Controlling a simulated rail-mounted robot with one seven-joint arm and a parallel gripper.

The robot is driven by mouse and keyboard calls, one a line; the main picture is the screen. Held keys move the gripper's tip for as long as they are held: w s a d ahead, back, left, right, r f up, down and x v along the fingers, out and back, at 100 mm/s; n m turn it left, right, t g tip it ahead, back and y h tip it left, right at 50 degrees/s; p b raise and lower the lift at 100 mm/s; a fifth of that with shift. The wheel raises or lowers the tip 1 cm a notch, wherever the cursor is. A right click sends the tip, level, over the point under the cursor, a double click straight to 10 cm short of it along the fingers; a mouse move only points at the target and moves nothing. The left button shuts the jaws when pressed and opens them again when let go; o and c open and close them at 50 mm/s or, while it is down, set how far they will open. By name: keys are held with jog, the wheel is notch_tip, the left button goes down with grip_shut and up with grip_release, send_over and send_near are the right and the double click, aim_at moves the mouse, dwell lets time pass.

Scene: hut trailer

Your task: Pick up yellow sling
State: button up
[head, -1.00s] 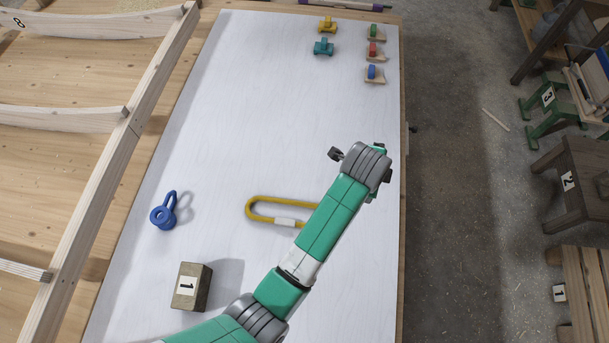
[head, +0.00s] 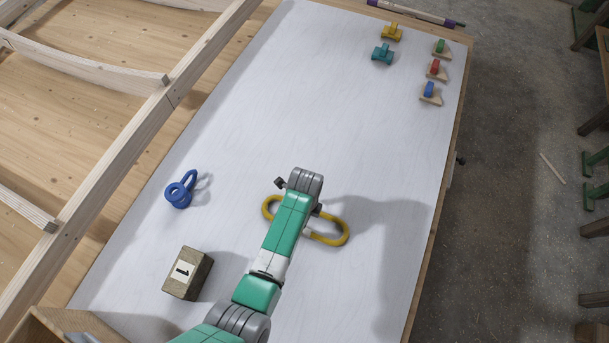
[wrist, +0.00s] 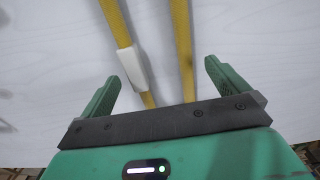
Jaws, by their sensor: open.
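The yellow sling (head: 330,236) is a long closed loop lying on the white tabletop (head: 390,160). My arm covers its middle in the head view. In the wrist view the two yellow strands of the sling (wrist: 181,45) run up the picture, and the left one carries a white sleeve (wrist: 131,68). My gripper (wrist: 160,82) is open, its two green fingers apart. Both strands pass between the fingers in that view, touching neither visibly. The gripper's height above the sling is hard to tell. In the head view my arm hides the fingers.
Small coloured toy-like pieces (head: 383,53) sit at the far right end. A wooden frame (head: 150,115) borders the left. The table's middle is clear.

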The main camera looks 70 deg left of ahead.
notch_tip(320, 180, down, 3)
jog(key=shift+r, duration=0.2)
jog(key=shift+c, duration=0.4)
jog(key=c, duration=1)
jog(key=shift+c, duration=0.2)
jog(key=shift+r, duration=0.1)
